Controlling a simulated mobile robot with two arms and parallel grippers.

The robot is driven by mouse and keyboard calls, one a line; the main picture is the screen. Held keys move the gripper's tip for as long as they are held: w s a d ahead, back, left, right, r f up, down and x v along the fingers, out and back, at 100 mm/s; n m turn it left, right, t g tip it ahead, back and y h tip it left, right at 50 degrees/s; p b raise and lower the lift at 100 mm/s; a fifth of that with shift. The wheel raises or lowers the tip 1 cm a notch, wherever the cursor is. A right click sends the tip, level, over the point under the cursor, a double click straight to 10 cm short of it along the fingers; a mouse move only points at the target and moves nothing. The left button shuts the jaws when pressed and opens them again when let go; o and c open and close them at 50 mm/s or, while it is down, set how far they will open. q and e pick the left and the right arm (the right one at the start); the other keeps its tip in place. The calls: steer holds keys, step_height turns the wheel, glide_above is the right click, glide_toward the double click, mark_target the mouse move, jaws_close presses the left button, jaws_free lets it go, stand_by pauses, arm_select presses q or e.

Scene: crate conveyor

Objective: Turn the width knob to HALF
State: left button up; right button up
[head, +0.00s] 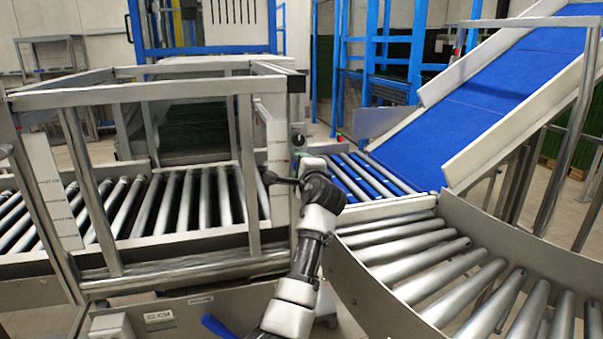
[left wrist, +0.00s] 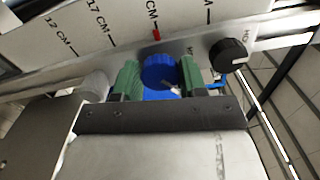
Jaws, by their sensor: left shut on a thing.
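My left gripper (head: 270,178) reaches from the bottom of the head view to the post at the right end of the framed roller conveyor. In the left wrist view its green fingertips (left wrist: 160,80) are shut on a blue knob (left wrist: 158,68), one on each side. A small whitish mark shows near the knob's lower right edge. A white scale strip (left wrist: 120,22) with centimetre marks, such as 12 CM and 17 CM, runs above, with a red pointer (left wrist: 156,34) on its lower edge. The blue knob is hidden in the head view. My right gripper is not in view.
A black knob (left wrist: 229,54) with a white line sits just right of the blue one. Metal frame bars (head: 150,90) surround the rollers (head: 170,205) at left. A curved roller section (head: 420,255) and a blue inclined belt (head: 500,90) lie at right.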

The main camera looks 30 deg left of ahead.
arm_select(q)
steer(key=n+b, duration=0.1)
steer(key=n, duration=0.1)
steer(key=n+b, duration=0.1)
steer(key=n, duration=0.1)
steer(key=n+b, duration=0.1)
steer(key=n, duration=0.1)
steer(key=shift+f+b, duration=0.25)
steer(key=shift+b, duration=0.15)
steer(key=n+b, duration=0.1)
steer(key=n, duration=0.2)
steer(key=shift+b, duration=0.35)
steer(key=shift+n+b, duration=0.3)
steer(key=shift+n, duration=0.4)
steer(key=shift+r, duration=0.1)
steer(key=o, duration=0.9)
steer(key=shift+o, duration=0.2)
steer(key=b+v, duration=0.1)
steer(key=v, duration=0.9)
steer(key=shift+s+d+b, duration=0.25)
steer(key=shift+d+b, duration=0.05)
steer(key=shift+b, duration=0.1)
